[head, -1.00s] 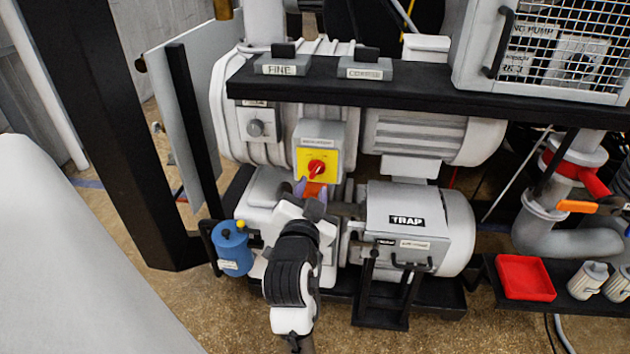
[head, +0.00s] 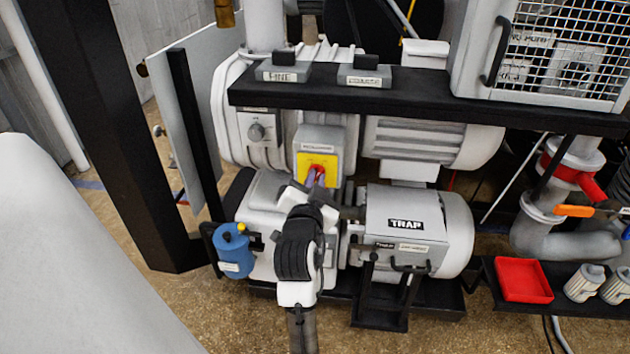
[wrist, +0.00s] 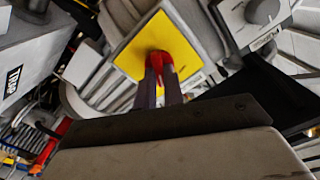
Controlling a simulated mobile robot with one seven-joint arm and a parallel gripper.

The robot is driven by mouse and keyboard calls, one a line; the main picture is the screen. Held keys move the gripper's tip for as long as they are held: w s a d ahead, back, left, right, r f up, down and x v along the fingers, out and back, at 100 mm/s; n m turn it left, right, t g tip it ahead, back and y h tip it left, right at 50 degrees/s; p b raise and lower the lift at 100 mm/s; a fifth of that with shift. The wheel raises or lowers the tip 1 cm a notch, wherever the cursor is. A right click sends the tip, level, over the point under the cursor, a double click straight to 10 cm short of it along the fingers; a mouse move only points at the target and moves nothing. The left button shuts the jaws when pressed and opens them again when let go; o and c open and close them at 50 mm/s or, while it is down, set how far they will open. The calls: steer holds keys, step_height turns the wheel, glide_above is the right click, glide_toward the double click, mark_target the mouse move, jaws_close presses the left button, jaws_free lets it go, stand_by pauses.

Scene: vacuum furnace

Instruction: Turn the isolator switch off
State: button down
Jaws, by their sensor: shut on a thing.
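The isolator switch is a red rotary knob (wrist: 158,62) on a yellow plate (head: 331,163), on the front of a grey box (head: 318,136). My gripper (head: 316,178) reaches up to the plate from below, and its fingers cover much of the knob in the head view. In the wrist view my gripper (wrist: 166,84) has its two dark fingers closed on the red knob, with red showing at and between the tips. The knob's exact angle is partly hidden by the fingers.
A black shelf (head: 420,99) with two grey blocks runs above the switch. The white TRAP cylinder (head: 450,225) stands right of my arm, a blue canister (head: 233,252) left. A red tray (head: 523,278) lies at right.

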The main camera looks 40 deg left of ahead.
steer(key=shift+n, duration=0.5)
steer(key=n+p, duration=0.5)
steer(key=n, duration=0.6)
steer(key=shift+s+a, duration=0.1)
steer(key=shift+a, duration=0.05)
steer(key=shift+f, duration=0.1)
stand_by(0.4)
steer(key=c, duration=1.5)
jaws_free()
